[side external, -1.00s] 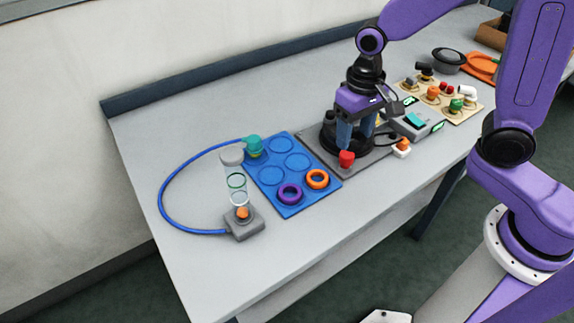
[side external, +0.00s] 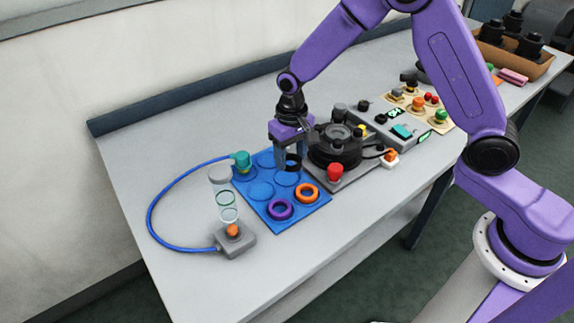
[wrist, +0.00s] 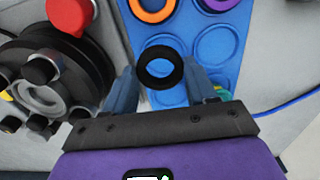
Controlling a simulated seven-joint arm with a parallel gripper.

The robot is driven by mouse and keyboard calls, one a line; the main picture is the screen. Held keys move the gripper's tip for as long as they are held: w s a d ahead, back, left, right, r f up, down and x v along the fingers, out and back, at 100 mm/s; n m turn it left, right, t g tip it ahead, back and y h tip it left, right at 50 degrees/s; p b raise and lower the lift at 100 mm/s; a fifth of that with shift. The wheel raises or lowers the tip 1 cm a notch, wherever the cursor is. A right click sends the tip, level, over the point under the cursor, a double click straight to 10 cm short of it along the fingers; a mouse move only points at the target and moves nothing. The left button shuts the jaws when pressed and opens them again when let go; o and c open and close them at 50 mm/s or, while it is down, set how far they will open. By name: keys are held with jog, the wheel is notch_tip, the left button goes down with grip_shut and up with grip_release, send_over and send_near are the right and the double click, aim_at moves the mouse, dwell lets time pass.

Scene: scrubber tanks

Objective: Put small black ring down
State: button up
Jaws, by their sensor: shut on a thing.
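My gripper (side external: 291,158) is above the right part of the blue tray (side external: 260,212), shut on the small black ring (side external: 293,162). In the wrist view the black ring (wrist: 160,67) sits between the two blue-grey fingers, over the blue tray. I cannot tell how far the ring is above the tray. A purple ring (side external: 281,209) and an orange ring (side external: 307,193) lie in round recesses along the tray's near side. Other recesses show empty.
A black round device (side external: 335,147) with a red knob (side external: 335,172) stands right of the tray. A clear tube stand (side external: 236,242) with a blue hose (side external: 152,218) is at the left. A teal cap (side external: 242,160) stands at the tray's far left corner.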

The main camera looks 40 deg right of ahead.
aim_at(287, 176)
jog(key=shift+w+a+f, duration=0.15)
jog(key=shift+w+f, duration=0.4)
jog(key=shift+f, duration=1.7)
jog(key=shift+f, duration=0.15)
jog(key=o, duration=1.2)
jog(key=shift+c, duration=0.2)
notch_tip(287, 176, up, 12)
jog(key=s+d+r+n, duration=0.2)
jog(key=s+d+n, duration=0.1)
jog(key=s, duration=0.7)
jog(key=s+d+r+n, duration=0.2)
jog(key=s+d+n, duration=0.2)
jog(key=s, duration=0.7)
jog(key=s+d+r+n, duration=0.1)
jog(key=s+d+n, duration=0.2)
jog(key=s, duration=0.8)
jog(key=n, duration=0.2)
jog(key=shift+d+r+n, duration=0.3)
jog(key=shift+r, duration=0.1)
